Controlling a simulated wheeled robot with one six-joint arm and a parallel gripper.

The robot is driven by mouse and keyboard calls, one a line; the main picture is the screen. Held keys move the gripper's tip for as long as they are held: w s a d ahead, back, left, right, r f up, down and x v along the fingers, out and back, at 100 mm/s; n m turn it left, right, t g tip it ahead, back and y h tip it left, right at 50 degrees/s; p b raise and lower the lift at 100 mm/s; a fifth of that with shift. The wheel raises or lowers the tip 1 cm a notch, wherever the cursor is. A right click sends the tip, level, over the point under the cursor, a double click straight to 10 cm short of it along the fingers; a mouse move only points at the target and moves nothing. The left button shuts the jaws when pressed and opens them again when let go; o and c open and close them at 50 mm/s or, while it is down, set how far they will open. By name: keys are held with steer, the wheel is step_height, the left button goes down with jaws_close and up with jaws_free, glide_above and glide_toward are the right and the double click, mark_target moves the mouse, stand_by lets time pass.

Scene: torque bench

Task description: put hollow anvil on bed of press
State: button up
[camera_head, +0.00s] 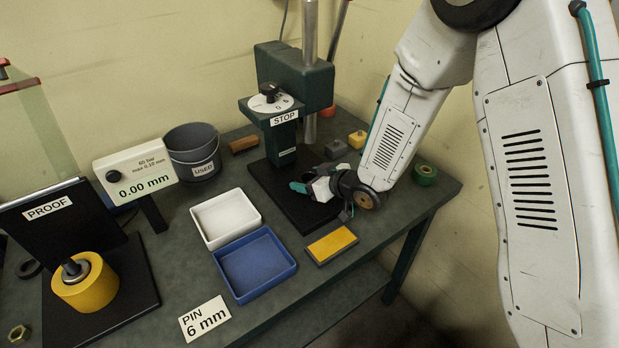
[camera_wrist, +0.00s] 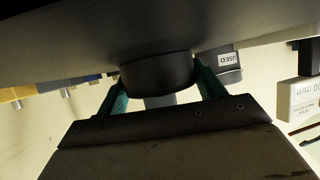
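A dark round block, which looks like the hollow anvil (camera_wrist: 155,73), is between the two teal fingers of my gripper (camera_wrist: 160,84) in the wrist view. The fingers meet its sides, and its far face lies against or very close to a broad dark surface. In the head view my gripper (camera_head: 299,187) is low over the right part of the press's black bed (camera_head: 268,182). The block is hidden there. The green press (camera_head: 295,75) stands behind, with a dial and a STOP label. Whether the block's hole is clear cannot be seen.
A white tray (camera_head: 226,240) and a blue tray (camera_head: 235,284) lie left of the bed. A yellow-topped pad (camera_head: 331,246) lies in front. A USED bucket (camera_head: 178,157) and gauge (camera_head: 130,187) stand at left. Small blocks and a green roll (camera_head: 425,175) are near my arm.

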steer(key=o, duration=0.3)
